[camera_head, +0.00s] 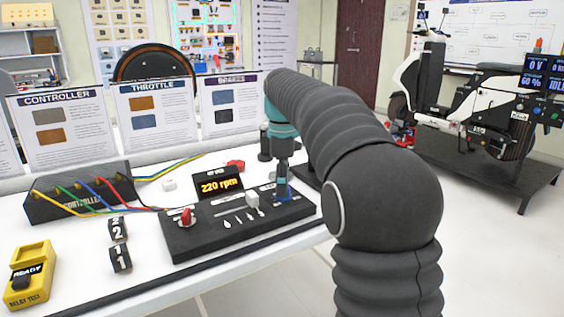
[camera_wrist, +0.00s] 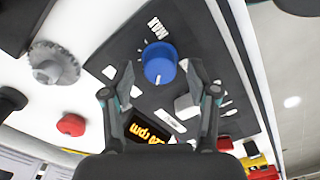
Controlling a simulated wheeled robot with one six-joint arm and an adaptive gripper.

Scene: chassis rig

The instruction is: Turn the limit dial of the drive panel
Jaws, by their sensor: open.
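The black drive panel (camera_head: 205,240) lies on the white bench and carries a small display (camera_head: 220,186) reading 220 rpm. A round blue dial (camera_wrist: 159,64) with a small mark on its face sits on the panel, beside white printing too small to read. My gripper (camera_wrist: 161,76) points down at the panel with its two fingers open on either side of the blue dial; I cannot tell whether they touch it. In the head view my gripper (camera_head: 283,180) is over the panel's right end, hiding most of the dial. A red knob (camera_head: 186,216) and a white lever (camera_head: 252,200) are also on the panel.
A controller block (camera_head: 75,205) with coloured cables stands at the left. Upright boards (camera_head: 155,110) line the back. A grey gear (camera_wrist: 54,64) and a red piece (camera_wrist: 71,125) lie near the panel.

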